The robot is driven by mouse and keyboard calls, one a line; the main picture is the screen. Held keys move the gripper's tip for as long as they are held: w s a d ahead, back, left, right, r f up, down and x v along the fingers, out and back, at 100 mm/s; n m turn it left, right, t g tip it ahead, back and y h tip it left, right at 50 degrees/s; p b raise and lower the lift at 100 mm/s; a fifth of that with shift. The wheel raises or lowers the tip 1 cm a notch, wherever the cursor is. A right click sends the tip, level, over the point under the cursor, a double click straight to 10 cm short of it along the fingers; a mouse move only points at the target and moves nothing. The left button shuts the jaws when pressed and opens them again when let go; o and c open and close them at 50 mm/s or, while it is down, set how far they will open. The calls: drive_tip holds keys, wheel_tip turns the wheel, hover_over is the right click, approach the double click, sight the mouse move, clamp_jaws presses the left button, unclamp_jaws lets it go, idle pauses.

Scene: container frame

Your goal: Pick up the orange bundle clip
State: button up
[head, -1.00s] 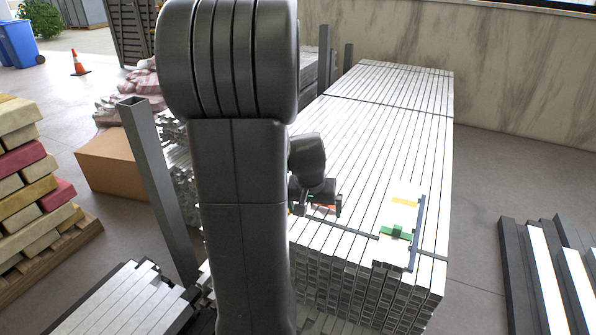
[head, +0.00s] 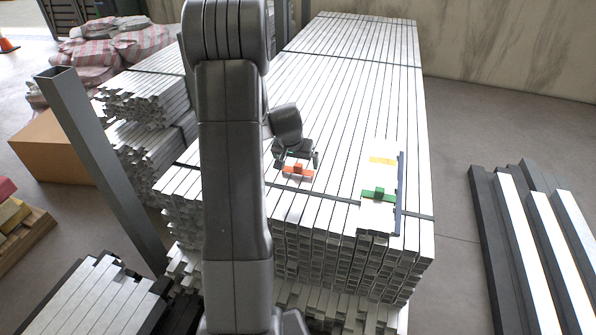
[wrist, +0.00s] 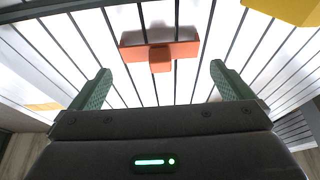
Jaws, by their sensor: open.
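The orange bundle clip (head: 297,170) lies on top of the stack of pale metal profiles, near its front end. In the wrist view the clip (wrist: 160,52) sits ahead of the fingertips, roughly centred between them, its bar running crosswise and a small block at its middle. My gripper (head: 296,160) is open and empty, just above and behind the clip in the head view. Its two green fingers (wrist: 158,85) are apart in the wrist view and do not touch the clip.
A white board (head: 382,215) with a green clip (head: 378,195), a yellow piece (head: 382,160) and a blue edge strip (head: 400,195) lies right of the orange clip. The stack top (head: 350,70) beyond is clear.

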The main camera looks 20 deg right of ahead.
sight(298, 165)
drive_tip(key=b+x, duration=0.1)
drive_tip(key=x, duration=0.4)
drive_tip(key=shift+w+d+f, duration=0.1)
drive_tip(key=shift+w+d, duration=0.05)
drive_tip(key=c, duration=0.6)
